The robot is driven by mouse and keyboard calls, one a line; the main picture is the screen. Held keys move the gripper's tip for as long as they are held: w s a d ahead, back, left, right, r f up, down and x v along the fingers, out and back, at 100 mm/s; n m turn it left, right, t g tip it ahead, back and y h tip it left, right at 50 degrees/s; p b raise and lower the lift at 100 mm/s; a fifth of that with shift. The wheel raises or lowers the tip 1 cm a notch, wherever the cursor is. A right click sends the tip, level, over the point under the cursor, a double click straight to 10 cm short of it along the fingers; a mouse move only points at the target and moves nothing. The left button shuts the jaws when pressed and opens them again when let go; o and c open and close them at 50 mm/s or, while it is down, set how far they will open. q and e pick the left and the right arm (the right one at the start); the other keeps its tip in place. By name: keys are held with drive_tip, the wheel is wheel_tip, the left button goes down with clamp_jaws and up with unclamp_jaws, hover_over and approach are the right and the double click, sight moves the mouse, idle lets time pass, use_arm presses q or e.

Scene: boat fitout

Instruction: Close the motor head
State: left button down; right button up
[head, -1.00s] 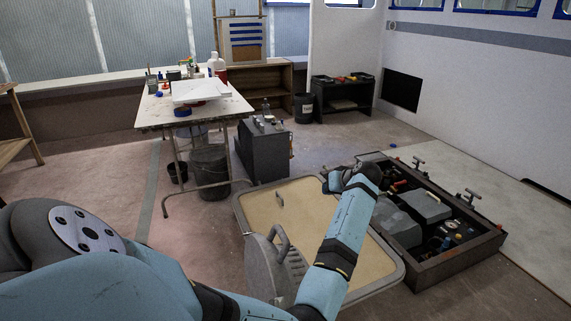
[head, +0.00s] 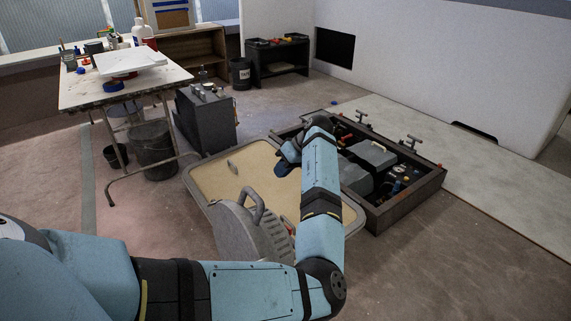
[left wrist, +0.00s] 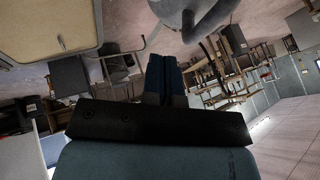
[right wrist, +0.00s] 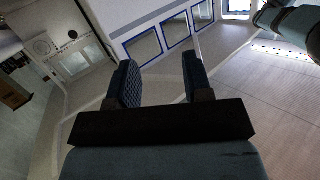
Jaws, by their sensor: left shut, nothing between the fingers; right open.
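An open dark box (head: 408,205) with a grey-covered motor and other machinery inside stands on the floor at the right of the head view. Beside it lies a flat beige panel (head: 215,180) with a grey rim and a small handle. I cannot tell which part is the motor head. My left gripper (head: 284,160) is over the panel's far right part, close to the box, partly hidden by my forearm. Its fingers are together and empty in the left wrist view (left wrist: 164,75). My right gripper (right wrist: 160,78) is open and empty, seen only in the right wrist view.
A grey housing (head: 235,232) with a curved handle stands at the panel's near edge, partly behind my left arm. A dark cabinet (head: 207,125) and a cluttered table (head: 75,95) stand behind the panel. The floor right of the box is clear.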

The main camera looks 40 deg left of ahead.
use_arm(q)
drive_tip(key=s+a+f+b, duration=0.1)
drive_tip(key=s+a+f, duration=0.2)
drive_tip(key=s+f, duration=0.1)
drive_tip(key=shift+s+a+b, duration=0.15)
drive_tip(key=shift+s+b, duration=0.2)
drive_tip(key=shift+s, duration=0.35)
use_arm(e)
drive_tip(key=shift+w+a+r+t+y, duration=0.1)
drive_tip(key=shift+a+r+t+y, duration=0.2)
drive_tip(key=shift+r, duration=0.35)
drive_tip(key=shift+w+a+r+t+y, duration=0.1)
drive_tip(key=shift+a+r+t+y, duration=0.2)
drive_tip(key=shift+r, duration=0.3)
drive_tip(key=shift+a+r+t+y, duration=0.2)
drive_tip(key=shift+r+t, duration=0.2)
drive_tip(key=shift+r, duration=0.25)
